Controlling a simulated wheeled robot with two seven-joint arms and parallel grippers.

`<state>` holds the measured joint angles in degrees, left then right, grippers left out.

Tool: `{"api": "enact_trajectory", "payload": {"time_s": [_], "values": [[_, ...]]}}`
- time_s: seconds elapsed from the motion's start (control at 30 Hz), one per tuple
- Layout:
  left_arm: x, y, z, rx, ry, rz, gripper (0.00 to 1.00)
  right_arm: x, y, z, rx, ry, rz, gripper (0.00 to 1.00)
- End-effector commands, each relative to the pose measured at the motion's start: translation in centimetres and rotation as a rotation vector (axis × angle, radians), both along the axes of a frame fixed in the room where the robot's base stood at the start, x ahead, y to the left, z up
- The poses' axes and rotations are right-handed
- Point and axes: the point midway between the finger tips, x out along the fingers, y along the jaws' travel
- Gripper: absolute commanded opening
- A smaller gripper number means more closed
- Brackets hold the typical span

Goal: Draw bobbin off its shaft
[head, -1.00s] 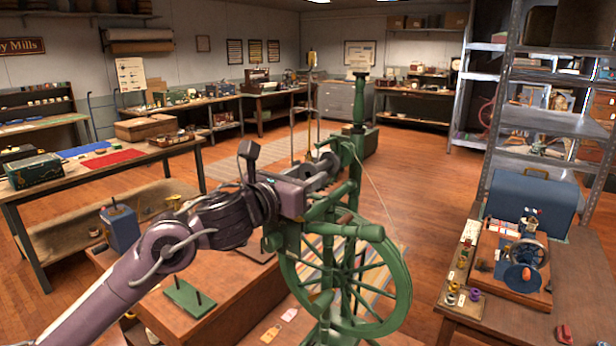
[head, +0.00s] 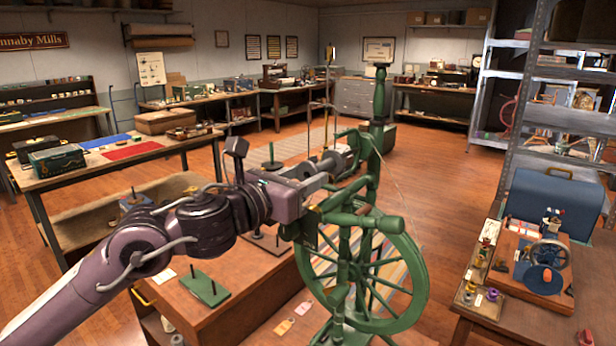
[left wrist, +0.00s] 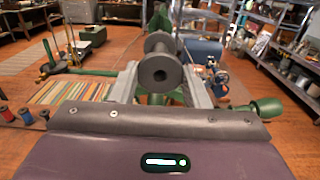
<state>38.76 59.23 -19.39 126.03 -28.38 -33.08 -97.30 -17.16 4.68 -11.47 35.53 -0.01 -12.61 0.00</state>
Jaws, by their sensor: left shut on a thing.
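The dark bobbin (head: 326,166) is at the upper part of the green spinning wheel (head: 362,275), on the left side of its green post. My left gripper (head: 312,180) is shut on the bobbin. In the left wrist view, the bobbin (left wrist: 158,72) lies between the two grey fingers, its round end with a hole facing the camera. A green upright stands beyond it. How much of the shaft is inside the bobbin is hidden. A thin pale strand hangs on the right of the post. My right gripper is not in view.
A table at right holds a small hand-cranked machine (head: 545,262), a blue case (head: 553,203) and small spools. Open floor lies behind the wheel.

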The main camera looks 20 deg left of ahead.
Motion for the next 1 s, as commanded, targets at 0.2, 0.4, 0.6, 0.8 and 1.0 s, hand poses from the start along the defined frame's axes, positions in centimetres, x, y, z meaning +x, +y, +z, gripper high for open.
{"api": "enact_trajectory", "payload": {"time_s": [0.2, 0.4, 0.6, 0.8, 1.0], "values": [[-1.2, 0.6, -0.1, 0.001, 0.000, 0.002, 0.31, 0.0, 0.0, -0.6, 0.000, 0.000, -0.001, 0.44], [-2.4, 0.9, -0.1, 0.002, 0.000, 0.000, 0.31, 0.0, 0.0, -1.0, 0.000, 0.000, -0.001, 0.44], [-3.5, 1.4, -0.1, -0.001, -0.002, 0.003, 0.31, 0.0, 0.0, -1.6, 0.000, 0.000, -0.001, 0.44], [-4.5, 1.7, -0.1, 0.001, 0.001, 0.001, 0.31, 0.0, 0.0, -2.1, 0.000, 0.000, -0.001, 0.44], [-4.7, 1.7, 0.0, 0.000, 0.000, 0.000, 0.31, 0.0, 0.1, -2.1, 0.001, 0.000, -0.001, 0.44]]}}
